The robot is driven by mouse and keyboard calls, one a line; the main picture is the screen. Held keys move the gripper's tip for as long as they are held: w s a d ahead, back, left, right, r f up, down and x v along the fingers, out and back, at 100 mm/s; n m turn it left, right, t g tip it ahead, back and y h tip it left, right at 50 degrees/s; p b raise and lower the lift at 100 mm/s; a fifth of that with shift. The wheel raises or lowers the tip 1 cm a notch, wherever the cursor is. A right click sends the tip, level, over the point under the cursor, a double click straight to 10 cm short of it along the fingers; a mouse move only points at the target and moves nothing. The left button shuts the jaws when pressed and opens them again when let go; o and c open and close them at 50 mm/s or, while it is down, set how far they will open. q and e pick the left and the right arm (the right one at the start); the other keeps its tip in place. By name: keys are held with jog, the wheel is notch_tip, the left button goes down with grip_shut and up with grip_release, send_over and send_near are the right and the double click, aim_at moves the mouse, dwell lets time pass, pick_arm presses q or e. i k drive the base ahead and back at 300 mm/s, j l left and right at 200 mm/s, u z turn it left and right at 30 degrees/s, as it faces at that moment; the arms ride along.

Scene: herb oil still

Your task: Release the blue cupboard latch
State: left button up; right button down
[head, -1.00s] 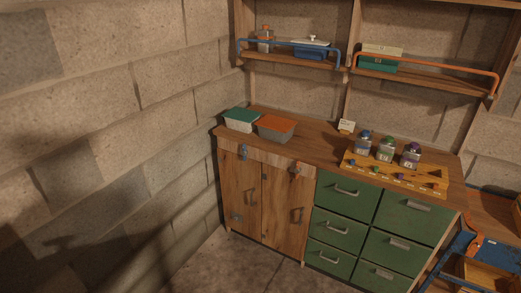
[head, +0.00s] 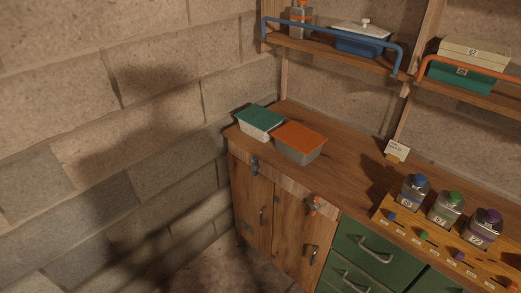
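The blue cupboard latch (head: 255,165) is a small blue piece at the top of the left wooden cupboard door (head: 253,202), just under the counter edge. An orange latch (head: 313,204) sits at the top of the right cupboard door (head: 298,238). Both doors look closed, each with a dark handle. The exact position of the blue latch is too small to tell. Neither of my grippers shows in the head view.
A green-lidded bin (head: 260,122) and an orange-lidded bin (head: 299,142) stand on the counter above the doors. A wooden rack (head: 404,224) with several bottles is at the right, above green drawers (head: 365,250). A block wall (head: 120,150) stands close on the left.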

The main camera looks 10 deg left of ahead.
aim_at(255, 166)
jog(key=i+j, duration=0.15)
jog(key=j, duration=0.2)
jog(key=i+j, duration=0.1)
jog(key=j, duration=0.25)
jog(key=i+j, duration=0.15)
jog(key=j, duration=0.2)
jog(key=i+j, duration=0.15)
jog(key=j, duration=0.2)
jog(key=i+j, duration=0.15)
jog(key=j, duration=0.2)
jog(key=k+u, duration=0.05)
